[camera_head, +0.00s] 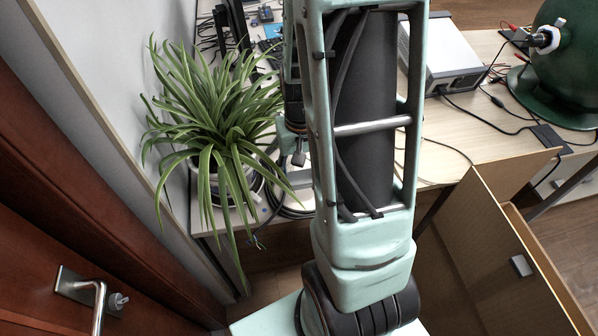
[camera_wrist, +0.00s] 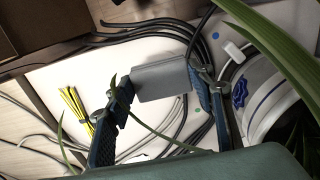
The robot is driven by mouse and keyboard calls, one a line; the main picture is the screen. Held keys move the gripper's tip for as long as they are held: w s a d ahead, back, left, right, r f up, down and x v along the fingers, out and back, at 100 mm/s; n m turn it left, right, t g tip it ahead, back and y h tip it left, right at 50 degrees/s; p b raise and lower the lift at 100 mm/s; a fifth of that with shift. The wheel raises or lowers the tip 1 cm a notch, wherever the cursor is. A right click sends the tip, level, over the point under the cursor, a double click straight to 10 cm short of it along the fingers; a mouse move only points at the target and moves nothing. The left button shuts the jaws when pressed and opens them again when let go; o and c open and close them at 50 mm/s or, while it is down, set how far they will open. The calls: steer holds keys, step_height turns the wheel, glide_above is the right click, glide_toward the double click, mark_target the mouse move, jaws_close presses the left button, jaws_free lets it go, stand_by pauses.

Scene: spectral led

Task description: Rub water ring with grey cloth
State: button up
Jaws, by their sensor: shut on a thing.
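My gripper (camera_wrist: 162,88) is shut on a small grey, flat-sided piece, which looks like the folded grey cloth (camera_wrist: 162,76), held between its two fingertips in the wrist view. Behind it are the white tabletop and a bundle of dark cables; I cannot tell whether the cloth touches the surface. In the head view my arm hides much of the middle, and a small grey piece shows beside the plant at my arm's end. I cannot make out a water ring in either view.
A spiky plant (camera_head: 215,105) stands beside my arm; its leaves cross the wrist view near my fingers. Its white and blue pot (camera_wrist: 262,88) is close on the right there. Yellow ties (camera_wrist: 74,108) and loose cables lie on the left. An instrument box (camera_head: 440,60) stands behind my arm.

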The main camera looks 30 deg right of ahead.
mark_target(299, 192)
step_height(299, 192, down, 8)
steer(key=b, duration=0.7)
steer(key=shift+r, duration=0.1)
steer(key=w, duration=0.2)
steer(key=w+d+r+p, duration=0.1)
steer(key=shift+w, duration=0.2)
steer(key=shift+w+d, duration=0.15)
steer(key=shift+w, duration=0.35)
steer(key=shift+w+d, duration=0.15)
steer(key=shift+w, duration=0.35)
steer(key=shift+s+a, duration=0.2)
steer(key=shift+s, duration=0.5)
steer(key=shift+s+a, duration=0.2)
steer(key=shift+s, duration=0.5)
steer(key=shift+f+b, duration=0.6)
steer(key=shift+f, duration=0.05)
